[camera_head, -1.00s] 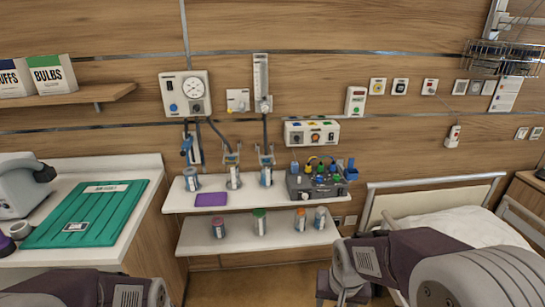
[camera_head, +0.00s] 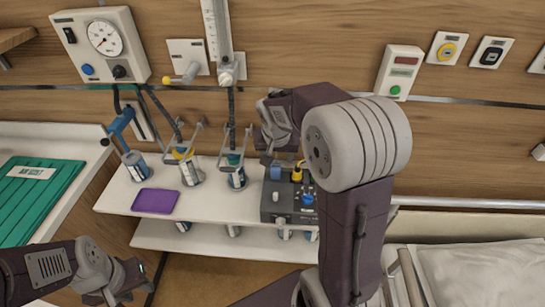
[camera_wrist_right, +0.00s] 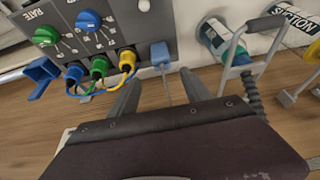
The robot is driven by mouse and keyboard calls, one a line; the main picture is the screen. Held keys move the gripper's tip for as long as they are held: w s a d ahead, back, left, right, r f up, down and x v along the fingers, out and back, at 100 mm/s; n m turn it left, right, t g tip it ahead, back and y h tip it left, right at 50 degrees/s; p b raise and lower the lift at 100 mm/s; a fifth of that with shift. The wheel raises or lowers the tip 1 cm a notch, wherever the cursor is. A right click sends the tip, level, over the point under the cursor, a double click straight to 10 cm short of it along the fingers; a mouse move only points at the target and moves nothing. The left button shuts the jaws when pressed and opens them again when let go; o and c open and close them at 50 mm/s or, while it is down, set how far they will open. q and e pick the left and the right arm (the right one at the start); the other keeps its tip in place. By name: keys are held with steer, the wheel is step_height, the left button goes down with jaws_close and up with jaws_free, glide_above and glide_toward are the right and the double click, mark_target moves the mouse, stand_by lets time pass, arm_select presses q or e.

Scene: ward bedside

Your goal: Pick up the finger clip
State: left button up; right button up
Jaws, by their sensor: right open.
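A small blue piece that looks like the finger clip (camera_wrist_right: 160,55) stands at the edge of the grey monitor box (camera_wrist_right: 110,20), with a thin grey stem or lead running from it. It also shows in the head view (camera_head: 276,172). My right gripper (camera_wrist_right: 162,82) is open, its two fingers either side of the stem and pointing at the blue piece; I see no contact. In the head view the right gripper (camera_head: 267,155) is above the box's left end, partly hidden by its arm. My left gripper (camera_head: 128,284) is low at the left, away from the shelf; its jaw opening is unclear.
A blue bracket (camera_wrist_right: 38,75) and coloured plugs with looped leads are on the box. Labelled canisters (camera_head: 188,175) with metal bails stand on the white shelf (camera_head: 112,200), beside a purple pad (camera_head: 155,201). A bed (camera_head: 480,265) is at the right.

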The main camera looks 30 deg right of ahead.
mark_target(276, 166)
steer(key=x, duration=0.4)
steer(key=shift+s+a+f, duration=0.1)
steer(key=shift+s+a, duration=0.1)
steer(key=shift+s, duration=0.05)
steer(key=f, duration=0.3)
steer(key=shift+w+f, duration=0.3)
steer(key=shift+f, duration=0.05)
steer(key=shift+w+d+f, duration=0.15)
steer(key=shift+w+f, duration=0.15)
steer(key=shift+f, duration=0.05)
steer(key=shift+s+r, duration=0.1)
steer(key=shift+r, duration=0.05)
steer(key=c, duration=0.9)
jaws_close()
